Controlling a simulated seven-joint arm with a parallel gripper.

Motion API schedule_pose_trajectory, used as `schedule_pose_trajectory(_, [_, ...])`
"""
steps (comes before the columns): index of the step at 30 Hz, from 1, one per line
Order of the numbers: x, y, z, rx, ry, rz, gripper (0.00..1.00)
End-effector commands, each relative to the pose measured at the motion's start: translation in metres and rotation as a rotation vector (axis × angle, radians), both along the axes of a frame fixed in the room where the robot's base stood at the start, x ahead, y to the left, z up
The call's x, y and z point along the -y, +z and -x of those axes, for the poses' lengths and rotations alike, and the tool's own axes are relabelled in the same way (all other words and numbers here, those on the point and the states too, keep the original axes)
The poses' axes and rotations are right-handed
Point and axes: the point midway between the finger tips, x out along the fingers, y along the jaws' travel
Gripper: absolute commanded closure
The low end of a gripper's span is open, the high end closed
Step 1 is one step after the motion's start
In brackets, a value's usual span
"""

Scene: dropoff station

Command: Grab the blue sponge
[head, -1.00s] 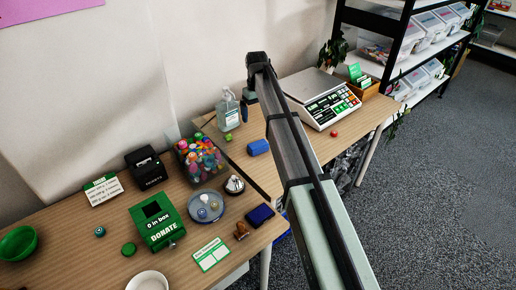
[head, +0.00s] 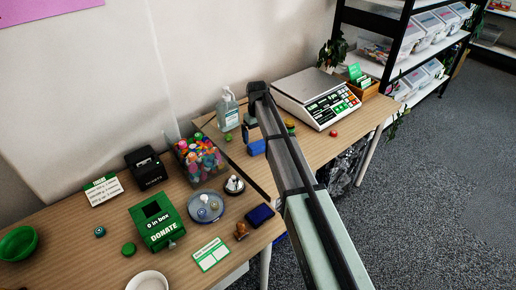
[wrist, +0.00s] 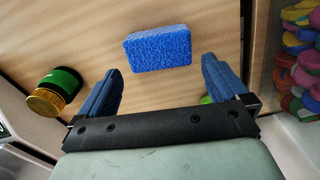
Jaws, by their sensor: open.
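The blue sponge (head: 256,148) lies on the wooden table near the hand sanitizer bottle, partly hidden by my arm in the head view. In the wrist view the sponge (wrist: 158,48) is whole, lying flat just beyond the fingertips and roughly centred between them. My gripper (wrist: 160,72) is open and empty, its two blue fingers apart with bare table between them. In the head view my gripper (head: 248,128) hangs above the table just behind the sponge. The fingers do not appear to touch the sponge.
A dark green jar with a gold lid (wrist: 58,92) stands left of the fingers. A container of colourful caps (head: 201,158) stands nearby. A sanitizer bottle (head: 227,110) and a scale (head: 316,98) flank my gripper. A green cap (wrist: 206,99) lies by the right finger.

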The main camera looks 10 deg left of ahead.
Motion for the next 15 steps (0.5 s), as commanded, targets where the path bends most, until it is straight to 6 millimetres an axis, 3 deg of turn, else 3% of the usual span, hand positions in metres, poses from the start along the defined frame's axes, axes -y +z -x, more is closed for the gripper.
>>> schedule_pose_trajectory(15, [0.005, -0.05, 0.006, -0.001, 0.0, 0.001, 0.0])
